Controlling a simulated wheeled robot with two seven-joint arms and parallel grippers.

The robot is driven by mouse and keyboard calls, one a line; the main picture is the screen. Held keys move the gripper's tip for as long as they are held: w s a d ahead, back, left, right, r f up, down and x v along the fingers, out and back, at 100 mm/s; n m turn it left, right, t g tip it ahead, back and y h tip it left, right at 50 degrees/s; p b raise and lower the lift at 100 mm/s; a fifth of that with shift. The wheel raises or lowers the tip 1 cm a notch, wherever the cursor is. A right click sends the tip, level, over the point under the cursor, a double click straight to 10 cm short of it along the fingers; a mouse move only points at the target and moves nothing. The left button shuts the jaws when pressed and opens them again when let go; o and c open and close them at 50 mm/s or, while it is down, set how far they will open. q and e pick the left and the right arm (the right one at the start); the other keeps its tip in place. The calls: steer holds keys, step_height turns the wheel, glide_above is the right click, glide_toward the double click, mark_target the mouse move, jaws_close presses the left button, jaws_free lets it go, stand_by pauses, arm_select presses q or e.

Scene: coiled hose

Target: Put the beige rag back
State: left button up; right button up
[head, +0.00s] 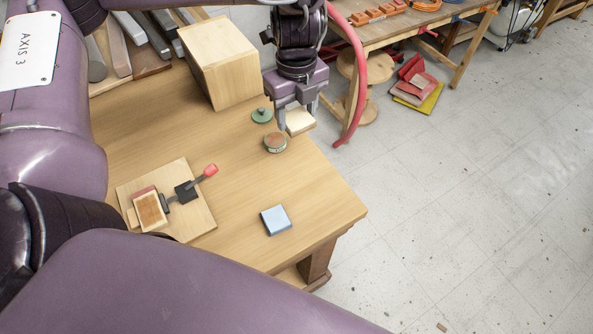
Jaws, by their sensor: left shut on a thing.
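My left gripper (295,114) comes down from the top of the head view, over the far right edge of the wooden table. It is shut on the beige rag (300,123), a small pale folded-looking block between and below its fingers. Part of the rag is hidden behind the fingers. I cannot tell whether the rag touches the table top. My right gripper is not in view.
The wooden table (240,178) bears a green lidded piece (262,115), a round tin (275,143), a light blue block (276,220), a clamp board (190,212) and a wooden box (222,62). A red hose (360,65) hangs close right of my gripper.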

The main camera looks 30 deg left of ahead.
arm_select(q)
steer(key=b, duration=0.3)
glide_above(296, 175)
step_height(296, 175, down, 16)
steer(key=shift+d+r, duration=0.1)
steer(key=shift+r, duration=0.05)
step_height(296, 175, down, 4)
steer(key=shift+s+r+b, duration=0.1)
steer(key=shift+r+b, duration=0.1)
steer(key=shift+b, duration=0.25)
steer(key=shift+f, duration=0.2)
steer(key=shift+f, duration=0.1)
steer(key=o, duration=0.9)
